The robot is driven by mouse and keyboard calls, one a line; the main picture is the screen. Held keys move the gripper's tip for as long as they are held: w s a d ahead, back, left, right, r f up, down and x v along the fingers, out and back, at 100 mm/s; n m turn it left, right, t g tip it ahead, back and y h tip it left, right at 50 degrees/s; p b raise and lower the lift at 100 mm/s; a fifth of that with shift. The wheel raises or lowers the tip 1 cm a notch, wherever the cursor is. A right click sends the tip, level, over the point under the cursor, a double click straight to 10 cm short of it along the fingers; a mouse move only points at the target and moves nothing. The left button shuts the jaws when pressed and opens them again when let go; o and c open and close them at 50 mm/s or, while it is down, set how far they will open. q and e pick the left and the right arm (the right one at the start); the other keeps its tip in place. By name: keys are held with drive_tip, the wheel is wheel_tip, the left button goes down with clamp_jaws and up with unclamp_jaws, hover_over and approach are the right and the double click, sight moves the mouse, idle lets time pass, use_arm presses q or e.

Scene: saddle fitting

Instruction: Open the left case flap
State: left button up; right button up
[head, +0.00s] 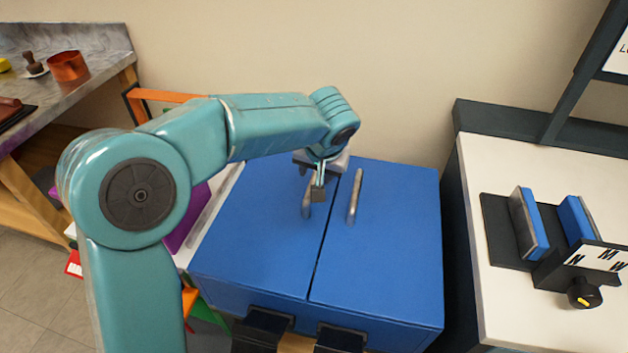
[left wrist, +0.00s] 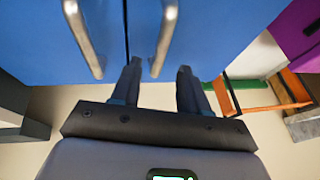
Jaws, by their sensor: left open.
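The blue case stands against the wall in the head view, its top split by a thin dark seam. The left case flap (head: 255,240) lies flat and shut, level with the right flap (head: 390,260). Its metal bar handle (head: 306,208) is partly covered by my left gripper (head: 316,190). In the left wrist view, that handle (left wrist: 166,38) is the right one of two, and its near end shows between the open fingertips (left wrist: 157,72) of my left gripper. I cannot tell whether the fingers are deep enough to straddle it.
The right flap's handle (head: 355,197) stands close beside the seam. A white-topped bench (head: 480,180) with a dark clamp-like fixture (head: 555,240) is to the right. A wooden workbench (head: 90,60) with a copper pot (head: 68,66) is at the left.

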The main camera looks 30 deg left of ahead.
sight(313, 181)
use_arm(q)
drive_tip(key=x, duration=0.5)
drive_tip(key=shift+a+f+b, duration=0.1)
drive_tip(key=shift+b, duration=0.2)
use_arm(e)
drive_tip(key=shift+s+d+f, duration=0.1)
drive_tip(key=shift+f, duration=0.35)
use_arm(q)
drive_tip(key=shift+c, duration=0.2)
